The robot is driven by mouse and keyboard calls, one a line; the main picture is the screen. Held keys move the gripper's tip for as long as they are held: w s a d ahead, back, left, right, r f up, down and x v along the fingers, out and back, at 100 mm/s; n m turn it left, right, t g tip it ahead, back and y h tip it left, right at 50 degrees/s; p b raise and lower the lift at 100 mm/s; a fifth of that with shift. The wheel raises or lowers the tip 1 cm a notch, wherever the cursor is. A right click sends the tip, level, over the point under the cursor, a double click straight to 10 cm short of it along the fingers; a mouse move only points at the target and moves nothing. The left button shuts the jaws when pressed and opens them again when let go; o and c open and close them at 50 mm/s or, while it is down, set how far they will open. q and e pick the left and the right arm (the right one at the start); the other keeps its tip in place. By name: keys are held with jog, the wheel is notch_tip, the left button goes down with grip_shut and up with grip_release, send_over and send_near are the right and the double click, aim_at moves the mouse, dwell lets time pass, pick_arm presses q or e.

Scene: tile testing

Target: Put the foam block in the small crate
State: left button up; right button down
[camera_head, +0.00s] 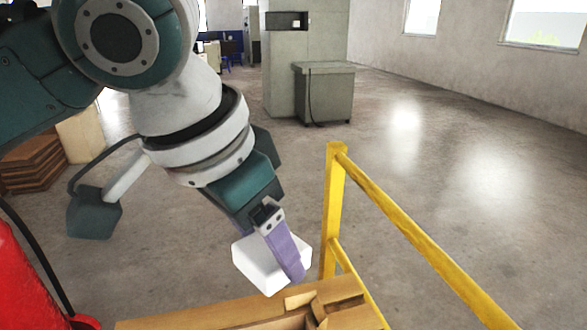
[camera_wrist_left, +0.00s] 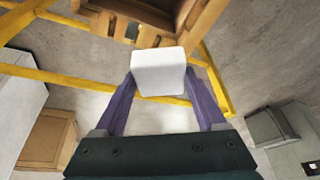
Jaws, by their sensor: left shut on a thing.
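The foam block (camera_head: 258,266) is a white block with rounded edges. My left gripper (camera_head: 292,270) is shut on it, with a purple finger on each side. In the left wrist view the block (camera_wrist_left: 158,66) sits between both fingertips. It is in the air and appears tilted in the head view. A light wooden crate-like structure (camera_head: 235,318) is below it at the bottom edge, partly cut off. In the left wrist view its wooden edge (camera_wrist_left: 205,25) and dark inside show beyond the block. I cannot tell whether they touch. My right gripper is not in view.
A yellow railing (camera_head: 334,210) stands close to the right of the block and runs toward the lower right. Stacked brown boards (camera_head: 35,165) lie at the left. A grey cabinet (camera_head: 325,95) stands far back. The floor beyond the railing is clear.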

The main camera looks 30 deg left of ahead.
pick_arm(q)
jog(key=shift+m+h, duration=0.4)
jog(key=shift+m, duration=0.2)
jog(key=w+a+f+b, duration=0.1)
jog(key=f+b, duration=0.9)
jog(key=f, duration=0.4)
jog(key=w+a+f+b, duration=0.1)
jog(key=f+b, duration=0.9)
jog(key=f, duration=0.4)
jog(key=w+a+f+b, duration=0.1)
jog(key=w+f+b, duration=0.1)
jog(key=f+b, duration=0.7)
jog(key=shift+a+f+b, duration=0.2)
jog(key=shift+f+b, duration=0.2)
jog(key=shift+f, duration=2.1)
notch_tip(320, 180, down, 4)
jog(key=shift+r+b, duration=0.15)
jog(key=shift+b, duration=0.6)
jog(key=shift+f, duration=0.2)
jog(key=shift+f, duration=0.1)
jog(key=o, duration=1.2)
jog(key=shift+o, duration=0.2)
